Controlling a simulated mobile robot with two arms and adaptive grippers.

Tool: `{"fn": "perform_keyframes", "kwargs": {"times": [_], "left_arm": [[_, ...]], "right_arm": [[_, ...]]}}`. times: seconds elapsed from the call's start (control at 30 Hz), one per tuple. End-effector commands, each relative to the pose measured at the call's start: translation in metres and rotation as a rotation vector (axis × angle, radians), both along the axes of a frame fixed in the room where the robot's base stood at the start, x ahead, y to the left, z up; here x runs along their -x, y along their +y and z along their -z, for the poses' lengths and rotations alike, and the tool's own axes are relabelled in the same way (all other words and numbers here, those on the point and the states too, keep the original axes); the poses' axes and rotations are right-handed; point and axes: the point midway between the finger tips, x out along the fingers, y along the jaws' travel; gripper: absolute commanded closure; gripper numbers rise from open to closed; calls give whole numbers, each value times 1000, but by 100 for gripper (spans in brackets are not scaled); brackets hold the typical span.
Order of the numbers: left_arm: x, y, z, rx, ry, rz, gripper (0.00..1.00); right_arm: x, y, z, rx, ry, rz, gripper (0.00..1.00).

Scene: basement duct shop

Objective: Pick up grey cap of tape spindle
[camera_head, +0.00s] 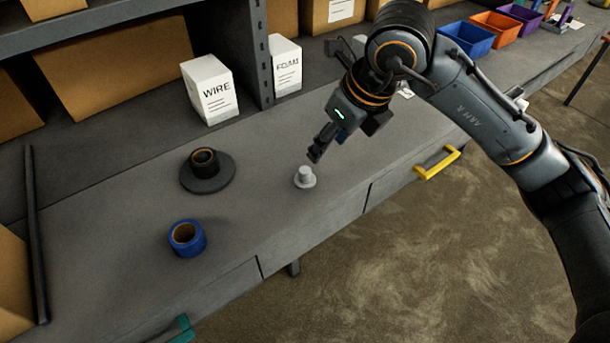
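The grey cap (305,177) sits on the bench top near its front edge, a light grey disc with a short knob on top. The tape spindle (208,178) stands to its left, a dark round base with a black and brown roll around its middle. A blue tape roll (187,238) lies on the bench in front of the spindle. My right gripper (316,155) comes down from the upper right, its fingertips just above and beside the cap's knob. Its finger gap is too small to make out. My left gripper is out of view.
Two white boxes, WIRE (209,90) and FOAM (286,65), stand behind. A yellow drawer handle (438,163) sticks out at the front right. Blue (467,38), orange (497,28) and purple bins stand far right. The bench between spindle and cap is clear.

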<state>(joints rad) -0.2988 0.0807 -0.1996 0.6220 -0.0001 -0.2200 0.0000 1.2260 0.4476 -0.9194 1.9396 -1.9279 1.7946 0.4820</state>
Motion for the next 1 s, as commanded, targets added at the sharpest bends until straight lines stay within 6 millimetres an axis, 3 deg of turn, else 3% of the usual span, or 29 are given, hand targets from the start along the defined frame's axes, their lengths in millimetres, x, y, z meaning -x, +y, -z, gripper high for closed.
{"fn": "perform_keyframes", "kwargs": {"times": [0.3,0.53,0.73,1.0], "left_arm": [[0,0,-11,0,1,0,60],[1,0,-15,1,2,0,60],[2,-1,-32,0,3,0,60],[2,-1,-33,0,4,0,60]], "right_arm": [[-15,18,55,-4,7,-4,49],[-20,23,70,-4,5,-4,49],[-32,33,93,-3,9,-5,49],[-38,38,113,-4,3,-5,49]]}}
